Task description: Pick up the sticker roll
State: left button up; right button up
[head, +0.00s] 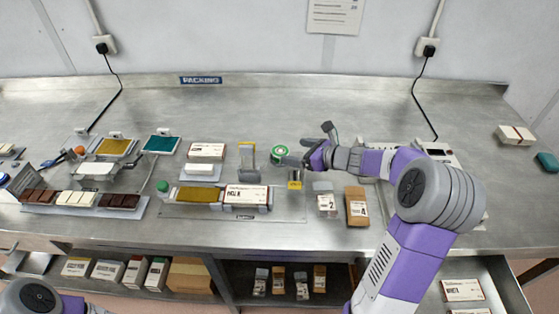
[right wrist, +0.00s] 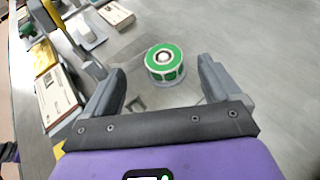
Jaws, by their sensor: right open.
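The sticker roll (head: 279,154) is a short green and white roll lying flat on the steel packing table, near its middle. In the right wrist view the roll (right wrist: 166,62) sits ahead of and between my open fingers, on a grey round base. My right gripper (head: 306,155) is just to the right of the roll in the head view, open and empty. In the wrist view its two fingers (right wrist: 160,88) are apart, and neither visibly touches the roll. My left gripper is not in view; only part of my left arm shows at the lower left.
A grey and yellow tape dispenser (head: 247,162) stands left of the roll. Bare table lies behind the roll.

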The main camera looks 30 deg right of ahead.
aim_at(282, 152)
jog(key=shift+w+f+b, duration=0.3)
jog(key=shift+f+b, duration=0.15)
jog(key=shift+f, duration=0.4)
jog(key=shift+w+a+f, duration=0.1)
jog(key=shift+w+a, duration=0.1)
jog(key=b+x, duration=0.1)
jog(key=x, duration=0.5)
jog(key=shift+w+f+b, duration=0.25)
jog(key=shift+w+b, duration=0.05)
jog(key=shift+b, duration=0.1)
jog(key=c, duration=1)
